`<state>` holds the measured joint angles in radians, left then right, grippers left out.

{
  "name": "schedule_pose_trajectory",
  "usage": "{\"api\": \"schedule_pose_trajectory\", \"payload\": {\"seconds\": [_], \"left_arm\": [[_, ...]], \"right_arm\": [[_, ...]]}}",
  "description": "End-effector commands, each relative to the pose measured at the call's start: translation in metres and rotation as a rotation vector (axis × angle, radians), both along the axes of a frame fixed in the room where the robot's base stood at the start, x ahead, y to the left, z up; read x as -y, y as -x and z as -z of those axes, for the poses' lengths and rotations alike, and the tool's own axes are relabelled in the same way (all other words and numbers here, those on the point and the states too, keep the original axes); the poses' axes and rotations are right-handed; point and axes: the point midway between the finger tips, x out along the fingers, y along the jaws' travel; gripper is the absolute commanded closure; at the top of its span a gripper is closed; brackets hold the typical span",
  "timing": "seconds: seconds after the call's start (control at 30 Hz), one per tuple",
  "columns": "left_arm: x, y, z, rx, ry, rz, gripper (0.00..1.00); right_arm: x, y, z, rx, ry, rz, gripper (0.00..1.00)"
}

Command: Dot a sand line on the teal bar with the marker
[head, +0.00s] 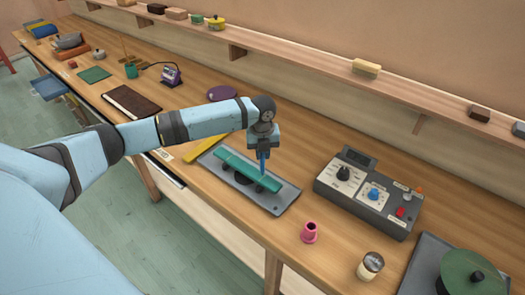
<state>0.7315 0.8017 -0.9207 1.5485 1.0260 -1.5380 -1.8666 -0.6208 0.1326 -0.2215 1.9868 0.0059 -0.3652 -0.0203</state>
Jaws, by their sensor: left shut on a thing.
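The teal bar (236,166) lies on dark supports on a grey tray (284,201) on the workbench. My left gripper (263,153) is above the right half of the bar, pointing down. It is shut on a blue marker (263,163), held upright with its lower end at or just above the bar. I cannot tell whether the tip touches the bar. No sand line is clear on the bar at this size. My right gripper is not in view.
A grey control box (369,192) with knobs stands right of the tray. A pink cup-like piece (309,232) and a small jar (370,266) stand near the front edge. A green disc (472,274) is at the lower right.

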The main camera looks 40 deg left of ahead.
Motion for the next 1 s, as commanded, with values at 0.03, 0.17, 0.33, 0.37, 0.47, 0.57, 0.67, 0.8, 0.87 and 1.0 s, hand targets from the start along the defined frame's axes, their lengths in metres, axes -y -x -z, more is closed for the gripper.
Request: {"api": "schedule_pose_trajectory", "payload": {"seconds": [0.03, 0.17, 0.33, 0.37, 0.47, 0.57, 0.67, 0.8, 0.87, 1.0], "left_arm": [[0.0001, 0.0001, -0.0005, 0.0, 0.0, 0.0, 1.0], [0.0001, 0.0001, 0.0002, 0.0, 0.0, 0.0, 1.0], [0.0001, 0.0, 0.0002, 0.0, 0.0, 0.0, 1.0], [0.0001, 0.0, 0.0002, 0.0, 0.0, 0.0, 1.0], [0.0001, 0.0, 0.0003, 0.0, 0.0, 0.0, 1.0], [0.0001, 0.0, 0.0007, 0.0, 0.0, 0.0, 1.0], [0.0002, 0.0001, 0.0017, 0.0, 0.0, 0.0, 1.0], [0.0001, 0.0, 0.0034, 0.0, 0.0, 0.0, 1.0], [0.0001, 0.0, 0.0041, 0.0, 0.0, 0.0, 1.0], [0.0002, 0.0001, 0.0059, 0.0, 0.0, 0.0, 1.0]], "right_arm": [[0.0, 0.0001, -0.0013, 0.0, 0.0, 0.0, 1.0], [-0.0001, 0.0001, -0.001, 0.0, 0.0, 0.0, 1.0], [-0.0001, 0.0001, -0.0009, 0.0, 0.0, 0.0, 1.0], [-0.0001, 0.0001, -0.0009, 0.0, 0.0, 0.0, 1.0], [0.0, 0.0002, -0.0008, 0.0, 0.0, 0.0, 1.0], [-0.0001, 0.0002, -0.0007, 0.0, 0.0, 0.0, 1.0], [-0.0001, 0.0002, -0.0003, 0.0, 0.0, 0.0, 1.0], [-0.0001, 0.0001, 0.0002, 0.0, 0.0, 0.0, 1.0], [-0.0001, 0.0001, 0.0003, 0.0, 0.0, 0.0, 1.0], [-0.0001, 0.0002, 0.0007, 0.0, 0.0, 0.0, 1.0]]}}
